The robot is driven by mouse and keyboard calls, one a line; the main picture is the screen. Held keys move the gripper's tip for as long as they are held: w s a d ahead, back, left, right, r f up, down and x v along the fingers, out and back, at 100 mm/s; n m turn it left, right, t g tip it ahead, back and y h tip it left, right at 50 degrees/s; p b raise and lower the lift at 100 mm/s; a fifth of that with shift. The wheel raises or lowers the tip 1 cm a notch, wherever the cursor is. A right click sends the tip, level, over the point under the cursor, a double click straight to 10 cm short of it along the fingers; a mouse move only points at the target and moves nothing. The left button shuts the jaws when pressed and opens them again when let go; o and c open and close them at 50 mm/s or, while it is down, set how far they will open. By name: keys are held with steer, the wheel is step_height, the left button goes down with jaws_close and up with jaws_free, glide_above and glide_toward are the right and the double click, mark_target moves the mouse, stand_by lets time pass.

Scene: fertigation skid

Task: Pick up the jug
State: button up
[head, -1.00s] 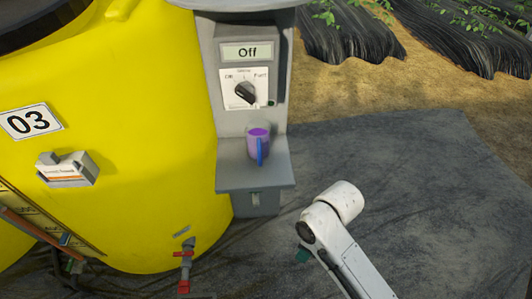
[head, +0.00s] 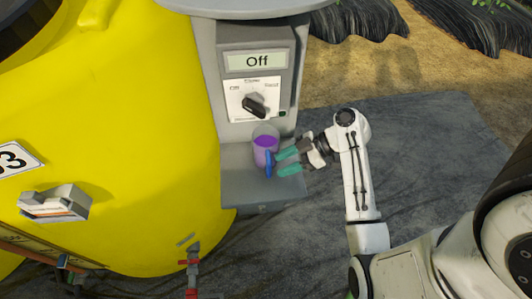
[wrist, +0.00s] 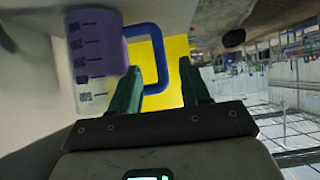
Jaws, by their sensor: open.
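The jug (head: 264,143) is a clear measuring jug with purple liquid and a blue handle. It stands upright on the grey shelf (head: 238,185) of the control post. In the wrist view the jug (wrist: 92,60) is at the upper left, with dark scale marks on its side. Its blue handle (wrist: 158,48) reaches toward the space between my green fingers. My gripper (head: 284,162) is open at the jug's right side, close to the handle. In the wrist view my gripper (wrist: 165,85) has one finger on either side of the handle's lower end; I cannot tell whether they touch.
A large yellow tank (head: 130,110) stands at the left. A red-handled valve (head: 192,268) is below. Dark ground sheeting (head: 420,130) lies clear at the right.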

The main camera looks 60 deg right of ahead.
mark_target(269, 169)
steer(key=shift+p+x, duration=0.4)
steer(key=shift+x, duration=2.35)
steer(key=shift+a+r, duration=0.1)
steer(key=shift+r, duration=0.05)
jaws_close()
steer(key=shift+w+r, duration=0.1)
